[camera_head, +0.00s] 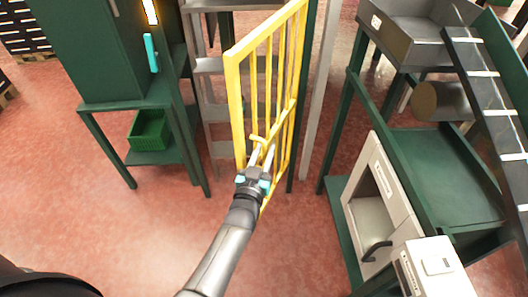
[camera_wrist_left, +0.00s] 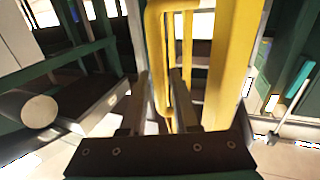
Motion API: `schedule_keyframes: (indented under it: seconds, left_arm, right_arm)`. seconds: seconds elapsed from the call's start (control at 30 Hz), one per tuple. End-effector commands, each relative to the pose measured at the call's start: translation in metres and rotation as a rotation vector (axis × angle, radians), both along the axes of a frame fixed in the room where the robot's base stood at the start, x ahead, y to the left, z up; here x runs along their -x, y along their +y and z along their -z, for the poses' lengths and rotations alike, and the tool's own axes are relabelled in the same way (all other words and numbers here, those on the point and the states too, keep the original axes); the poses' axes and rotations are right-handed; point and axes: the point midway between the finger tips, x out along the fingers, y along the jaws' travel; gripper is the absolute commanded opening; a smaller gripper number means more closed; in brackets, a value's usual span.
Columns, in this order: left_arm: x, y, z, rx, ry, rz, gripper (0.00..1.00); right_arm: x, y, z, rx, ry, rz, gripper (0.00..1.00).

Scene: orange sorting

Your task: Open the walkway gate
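The yellow walkway gate (camera_head: 234,100), a frame with vertical bars, stands in the middle of the head view and angles away from me. Its yellow handle (camera_head: 257,139) sticks out on my side, and it also shows large in the left wrist view (camera_wrist_left: 157,60). My left gripper (camera_head: 262,154) is at the handle with its fingers apart. In the left wrist view the handle's bar runs down between the two fingers (camera_wrist_left: 160,100); contact is hard to judge. My right gripper is not in view.
A green cabinet (camera_head: 90,50) on a stand with a green crate (camera_head: 149,131) is left of the gate. At the right stand a green-framed workbench (camera_head: 450,165), a cabinet door with a dark handle (camera_head: 377,249) and a conveyor (camera_head: 485,85). Red floor (camera_head: 150,220) is clear in front.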

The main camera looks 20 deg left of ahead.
Motion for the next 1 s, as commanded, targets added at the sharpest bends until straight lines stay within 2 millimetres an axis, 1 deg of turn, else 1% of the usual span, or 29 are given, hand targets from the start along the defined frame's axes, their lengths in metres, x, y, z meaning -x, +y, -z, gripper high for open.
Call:
schedule_keyframes:
  seconds: [0.03,0.13,0.4,0.53,0.67,0.77,1.0]
  left_arm:
    - [0.000,0.000,0.001,0.000,0.001,0.000,0.36]
    - [0.001,0.000,0.001,0.000,0.003,0.000,0.47]
    - [0.002,0.000,0.002,0.000,0.005,-0.001,0.47]
    - [0.011,0.000,0.002,0.000,0.006,0.000,0.47]
    - [0.030,-0.002,0.002,0.001,0.009,0.000,0.47]
    - [0.049,-0.004,0.001,0.001,0.009,0.000,0.47]
    - [0.097,-0.007,0.001,0.001,0.008,0.000,0.47]
  right_arm:
    - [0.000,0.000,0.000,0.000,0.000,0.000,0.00]
    - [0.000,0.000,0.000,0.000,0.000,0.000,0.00]
    - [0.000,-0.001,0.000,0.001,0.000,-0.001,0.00]
    - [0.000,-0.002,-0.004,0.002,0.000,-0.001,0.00]
    - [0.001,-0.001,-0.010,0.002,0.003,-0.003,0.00]
    - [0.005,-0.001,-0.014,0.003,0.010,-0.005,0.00]
    - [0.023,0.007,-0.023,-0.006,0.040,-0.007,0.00]
